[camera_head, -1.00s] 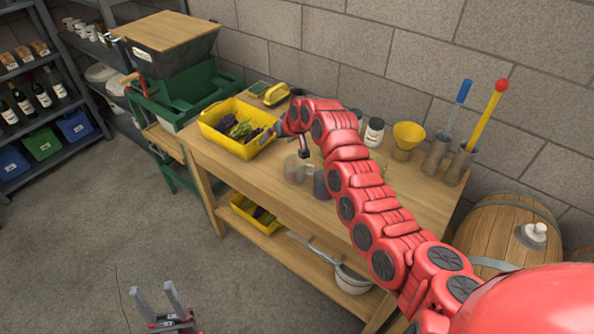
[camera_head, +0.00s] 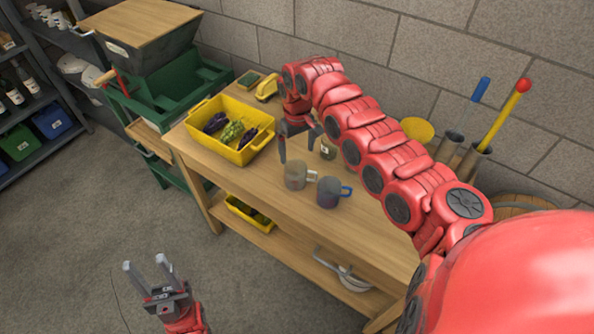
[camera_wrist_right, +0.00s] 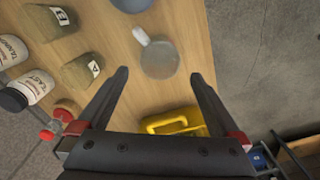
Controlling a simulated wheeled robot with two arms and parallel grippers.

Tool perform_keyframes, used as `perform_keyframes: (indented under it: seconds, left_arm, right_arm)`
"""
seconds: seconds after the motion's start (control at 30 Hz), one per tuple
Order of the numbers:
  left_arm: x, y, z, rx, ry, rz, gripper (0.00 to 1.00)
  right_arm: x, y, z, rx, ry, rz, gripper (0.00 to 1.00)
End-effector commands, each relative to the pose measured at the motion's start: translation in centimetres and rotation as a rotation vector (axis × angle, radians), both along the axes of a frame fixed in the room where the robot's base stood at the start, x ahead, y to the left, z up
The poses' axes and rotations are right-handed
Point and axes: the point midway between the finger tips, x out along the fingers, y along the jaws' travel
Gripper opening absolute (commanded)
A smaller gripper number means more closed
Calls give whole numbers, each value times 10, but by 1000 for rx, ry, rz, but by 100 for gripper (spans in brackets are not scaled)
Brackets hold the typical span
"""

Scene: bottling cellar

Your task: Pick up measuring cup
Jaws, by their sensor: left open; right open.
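The measuring cup (camera_head: 297,176) is a translucent grey cup standing upright on the wooden table (camera_head: 262,203). It also shows in the right wrist view (camera_wrist_right: 160,59), with a pale handle pointing to the upper left. My right gripper (camera_head: 300,146) is open and empty, pointing down just above and behind the cup, apart from it. In the right wrist view the cup lies beyond the tips of the open fingers (camera_wrist_right: 158,80). My left gripper (camera_head: 144,262) is open and empty over the floor, left of the table.
A dark mug (camera_head: 328,192) with a blue handle stands close beside the cup on its right. A yellow bin (camera_head: 205,146) with vegetables is to the left. Labelled jars (camera_wrist_right: 82,70) and white bottles (camera_wrist_right: 25,90) stand nearby.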

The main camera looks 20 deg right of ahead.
Motion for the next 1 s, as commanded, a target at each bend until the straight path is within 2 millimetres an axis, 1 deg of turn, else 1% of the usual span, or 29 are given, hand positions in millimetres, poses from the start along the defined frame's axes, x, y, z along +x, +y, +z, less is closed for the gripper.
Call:
perform_keyframes:
  seconds: [0.03, 0.1, 0.2, 0.3, 0.47, 0.57, 0.7, 0.8, 0.9, 1.0]
  left_arm:
    - [0, 0, 11, 0, 0, 0, 50]
    - [0, 0, 17, 0, 0, 0, 50]
    - [0, 0, 23, 0, 0, 0, 50]
    - [0, 0, 25, 0, 0, 0, 50]
    - [0, 0, 28, 0, 0, 0, 50]
    - [0, 0, 34, 0, 0, 0, 50]
    - [0, 0, 42, 0, 0, 0, 50]
    - [0, 0, 39, 0, 0, 0, 50]
    - [0, 0, 39, 0, 0, 0, 50]
    - [0, 0, 39, 0, -1, 0, 50]
  right_arm:
    - [-2, 1, -8, 0, 9, 1, 100]
    - [-3, 2, -25, 0, 9, 3, 100]
    - [-1, 2, -46, 0, 4, 3, 100]
    - [0, 2, -62, 1, 1, 1, 100]
    - [0, 1, -73, 1, 0, 0, 100]
    - [-1, 3, -80, 1, 2, 3, 100]
    - [-1, 4, -99, 1, -1, 1, 100]
    - [-1, 4, -115, 2, 0, 2, 100]
    - [-1, 2, -122, 0, 0, 0, 100]
    - [0, 2, -124, -1, -2, 1, 100]
